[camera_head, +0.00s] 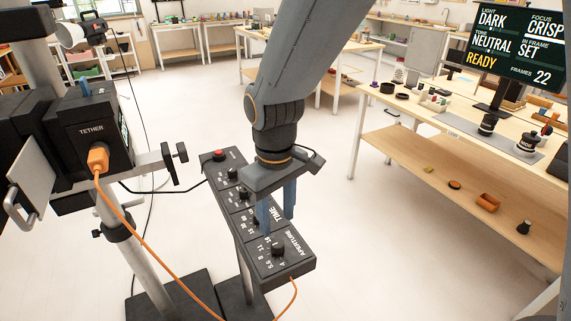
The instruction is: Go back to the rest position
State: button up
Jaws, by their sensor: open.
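My gripper (277,203) hangs from my grey arm near the centre of the view, pointing down. Its two blue fingers are apart and I see nothing between them. It is over or just in front of a black control panel (292,266) on a stand, near the TIME and APERTURE dials. Whether the fingers touch the panel I cannot tell. My gripper and arm hide part of the panel's middle and right edge.
A black camera rig (98,128) with an orange TETHER cable (134,238) stands close on the left. A wooden table (455,120) with props and a monitor (517,47) stand at right. The pale floor (390,255) between panel and table is clear.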

jog(key=s+d+m+t, duration=0.1)
jog(key=d+m, duration=0.8)
jog(key=d, duration=1.5)
jog(key=shift+s+f, duration=0.2)
jog(key=shift+s, duration=0.65)
jog(key=shift+d, duration=0.1)
jog(key=shift+c, duration=0.5)
grip_shut()
